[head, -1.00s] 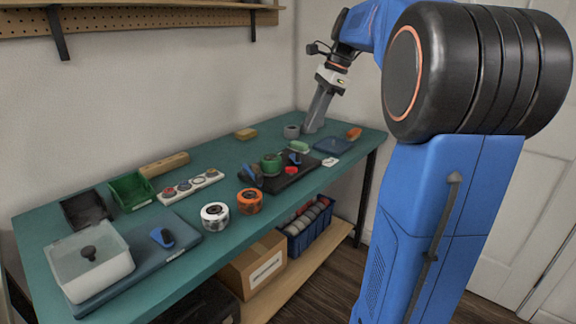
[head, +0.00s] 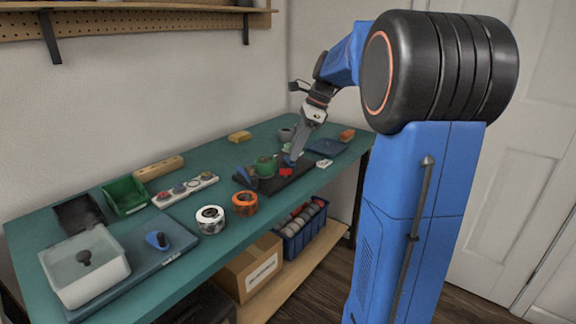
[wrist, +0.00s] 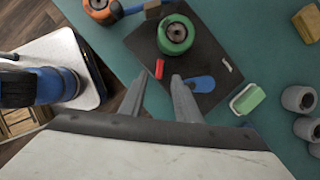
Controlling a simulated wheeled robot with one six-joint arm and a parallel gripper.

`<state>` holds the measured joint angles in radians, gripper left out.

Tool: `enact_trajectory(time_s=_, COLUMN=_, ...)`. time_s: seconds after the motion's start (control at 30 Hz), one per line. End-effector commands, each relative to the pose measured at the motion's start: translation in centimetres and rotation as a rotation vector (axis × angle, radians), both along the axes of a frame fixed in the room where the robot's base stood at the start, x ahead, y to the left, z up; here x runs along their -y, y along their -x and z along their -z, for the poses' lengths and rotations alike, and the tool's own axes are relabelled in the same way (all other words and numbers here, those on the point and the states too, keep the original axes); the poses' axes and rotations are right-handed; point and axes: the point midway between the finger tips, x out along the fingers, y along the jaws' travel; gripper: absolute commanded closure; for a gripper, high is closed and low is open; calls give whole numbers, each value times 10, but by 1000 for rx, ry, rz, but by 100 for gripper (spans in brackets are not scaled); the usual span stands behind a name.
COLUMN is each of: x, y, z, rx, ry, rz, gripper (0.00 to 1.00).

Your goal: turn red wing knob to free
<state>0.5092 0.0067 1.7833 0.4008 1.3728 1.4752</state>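The red wing knob (head: 286,172) sits on a dark board (head: 272,186) on the teal bench. In the wrist view the knob (wrist: 159,69) is a small red bar, near the board's edge, lengthwise roughly in line with the gap between my fingers. My gripper (wrist: 160,76) is open and empty, its two fingertips on either side of the knob in the picture. I cannot tell its height above the knob. In the head view my gripper (head: 291,162) points down just behind the knob.
A green roll (wrist: 176,34) stands on the board close to the knob. A blue-handled item (wrist: 200,84) lies right of my fingers. A green-and-white brush (wrist: 248,99) and grey cylinders (wrist: 298,98) are further right. An orange roll (head: 244,203) stands left of the board.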

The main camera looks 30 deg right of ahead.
Motion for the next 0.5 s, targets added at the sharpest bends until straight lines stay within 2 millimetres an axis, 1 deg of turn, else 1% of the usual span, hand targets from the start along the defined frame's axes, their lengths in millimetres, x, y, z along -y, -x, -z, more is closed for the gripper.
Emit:
enact_trajectory(time_s=0.03, x=-4, y=-1, z=9, rx=-2, ry=-1, rz=-1, gripper=70)
enact_trajectory(time_s=0.1, x=-8, y=-3, z=20, rx=-2, ry=-1, rz=-2, gripper=70)
enact_trajectory(time_s=0.23, x=-14, y=-7, z=38, rx=-2, ry=-1, rz=-2, gripper=70)
enact_trajectory(time_s=0.4, x=-20, y=-10, z=53, rx=-1, ry=-1, rz=-2, gripper=70)
enact_trajectory(time_s=0.5, x=-21, y=-11, z=57, rx=0, ry=0, rz=-1, gripper=70)
